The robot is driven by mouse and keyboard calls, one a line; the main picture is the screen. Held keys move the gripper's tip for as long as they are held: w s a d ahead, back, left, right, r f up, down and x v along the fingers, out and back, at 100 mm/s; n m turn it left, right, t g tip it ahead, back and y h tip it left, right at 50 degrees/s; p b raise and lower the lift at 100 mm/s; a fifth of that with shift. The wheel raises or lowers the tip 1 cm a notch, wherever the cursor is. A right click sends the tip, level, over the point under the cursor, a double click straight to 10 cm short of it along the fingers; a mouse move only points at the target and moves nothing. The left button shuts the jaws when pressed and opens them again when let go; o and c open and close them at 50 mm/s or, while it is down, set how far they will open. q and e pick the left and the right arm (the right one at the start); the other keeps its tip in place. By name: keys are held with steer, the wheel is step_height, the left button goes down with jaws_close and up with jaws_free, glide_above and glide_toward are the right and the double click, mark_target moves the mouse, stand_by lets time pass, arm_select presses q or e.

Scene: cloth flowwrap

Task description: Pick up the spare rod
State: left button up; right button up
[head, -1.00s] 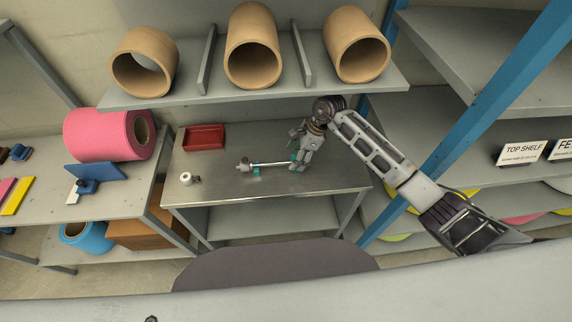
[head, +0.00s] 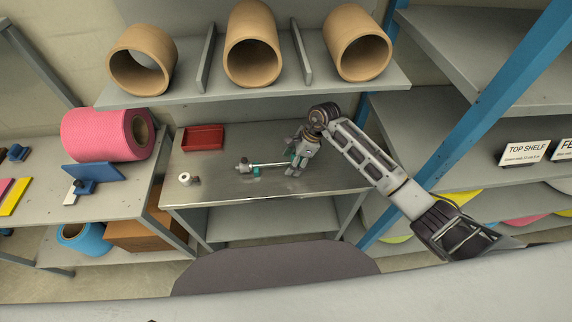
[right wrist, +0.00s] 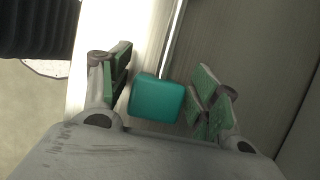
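The spare rod (head: 268,164) is a thin silver bar lying across the metal table (head: 225,190), with a grey fitting at its left end and a teal block (head: 256,171) near that end. My right gripper (head: 292,172) is at the rod's right end, above the table. In the right wrist view, my right gripper (right wrist: 165,90) is open, its green-padded fingers spread on either side of a teal block (right wrist: 156,98). A gap shows on the block's right side. Whether the fingers touch the rod cannot be told.
A red tray (head: 203,138) and a white roll (head: 185,179) stand on the table, left of the rod. A shelf with tan tubes (head: 252,45) hangs above. A blue post (head: 450,130) stands right of the table. The table front is clear.

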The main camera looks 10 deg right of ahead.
steer(key=c, duration=1)
steer(key=shift+o, duration=0.2)
steer(key=shift+r, duration=0.2)
steer(key=shift+w+r+b, duration=0.1)
steer(key=shift+r+b, duration=0.45)
steer(key=shift+r, duration=0.85)
steer(key=shift+s+r, duration=0.15)
steer(key=shift+s, duration=0.05)
steer(key=s+b, duration=0.3)
steer(key=s, duration=1.4)
steer(key=shift+s, duration=0.4)
steer(key=shift+w+b, duration=0.15)
steer(key=shift+b, duration=0.15)
